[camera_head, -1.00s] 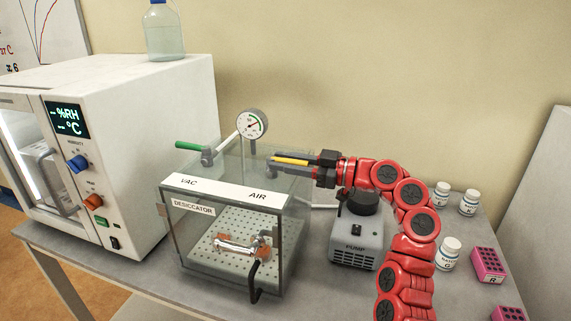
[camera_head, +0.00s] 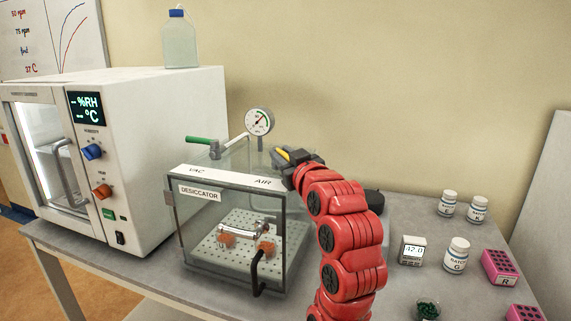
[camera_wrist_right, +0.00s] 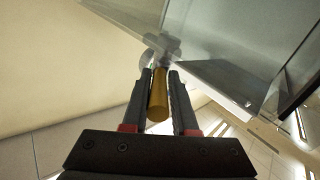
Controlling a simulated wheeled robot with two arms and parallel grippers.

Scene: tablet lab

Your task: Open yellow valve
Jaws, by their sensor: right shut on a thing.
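The yellow valve handle (camera_head: 282,154) is at the back right top of the clear desiccator box, by the AIR label. My right gripper (camera_head: 290,158) is shut on it. In the right wrist view the yellow handle (camera_wrist_right: 158,98) lies lengthwise between the two fingers, and its far end meets a grey valve body (camera_wrist_right: 162,44). In the head view my red right arm and gripper hide part of the handle. My left gripper is not in view.
The green-handled valve (camera_head: 201,141) and a round gauge (camera_head: 259,122) are at the box's back. The desiccator (camera_head: 190,235) stands beside a white cabinet (camera_head: 150,130). Bottles, a small display box (camera_head: 411,250) and pink racks (camera_head: 499,267) are at right. My arm mostly hides the pump.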

